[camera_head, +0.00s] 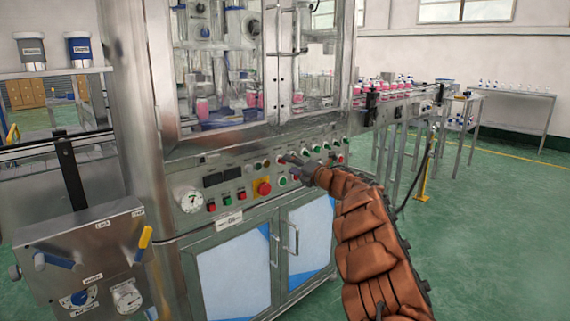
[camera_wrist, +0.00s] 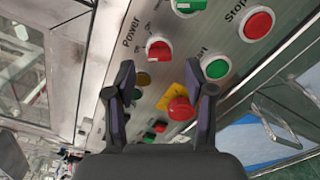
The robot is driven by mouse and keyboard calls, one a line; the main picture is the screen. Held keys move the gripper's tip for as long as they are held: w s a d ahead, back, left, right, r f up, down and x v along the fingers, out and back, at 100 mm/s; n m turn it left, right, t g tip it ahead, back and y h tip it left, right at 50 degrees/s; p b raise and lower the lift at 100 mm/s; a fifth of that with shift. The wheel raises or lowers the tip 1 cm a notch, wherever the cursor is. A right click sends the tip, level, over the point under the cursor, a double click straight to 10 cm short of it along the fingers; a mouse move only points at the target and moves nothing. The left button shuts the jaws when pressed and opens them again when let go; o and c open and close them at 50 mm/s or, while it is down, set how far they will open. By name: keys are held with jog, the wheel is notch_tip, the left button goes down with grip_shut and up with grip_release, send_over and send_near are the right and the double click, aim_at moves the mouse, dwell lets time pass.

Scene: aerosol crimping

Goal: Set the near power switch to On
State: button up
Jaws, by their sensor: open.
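The knob shows just beyond and between the fingertips, and I see no contact. In the head view my gripper (camera_head: 290,160) is at the panel's upper row of controls and partly hides the controls there.
A red emergency stop (camera_wrist: 181,108) on a yellow plate sits close to the fingers. A green start button (camera_wrist: 216,68), a red stop button (camera_wrist: 258,23) and a green knob (camera_wrist: 190,5) are nearby. Glass doors (camera_head: 225,70) rise above the panel. Open floor (camera_head: 480,220) lies right.

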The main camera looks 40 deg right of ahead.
aim_at(284, 162)
jog(key=shift+w, duration=1.85)
grip_shut()
